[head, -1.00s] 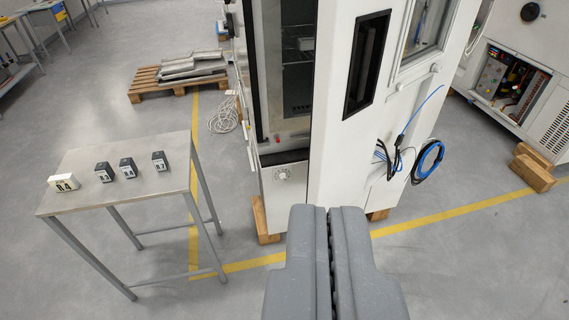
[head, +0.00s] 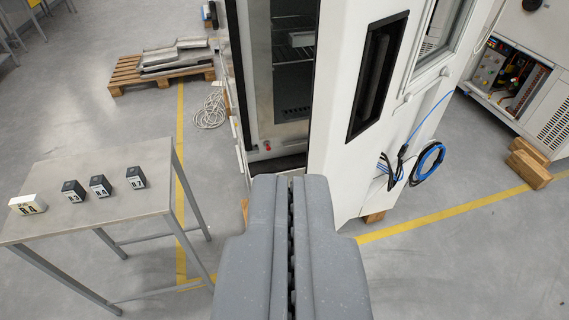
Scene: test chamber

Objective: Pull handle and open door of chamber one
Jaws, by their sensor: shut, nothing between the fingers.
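The white test chamber (head: 345,160) stands in the middle of the head view. Its door (head: 337,170) is ajar, with its face turned to the right, and a dark gap shows the chamber interior (head: 292,70) to the left of it. A black recessed handle (head: 377,75) sits in the upper part of the door face. My gripper (head: 290,180) is shut and empty at the bottom centre. It appears in front of the door's lower edge and below the handle. I cannot tell whether it touches the door.
A metal table (head: 105,190) with several small labelled blocks stands at left. A pallet with metal sheets (head: 163,65) lies behind it. Blue and black cables (head: 425,165) hang on the chamber's right side. Wooden blocks (head: 530,165) lie at right. Grey floor is clear at lower right.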

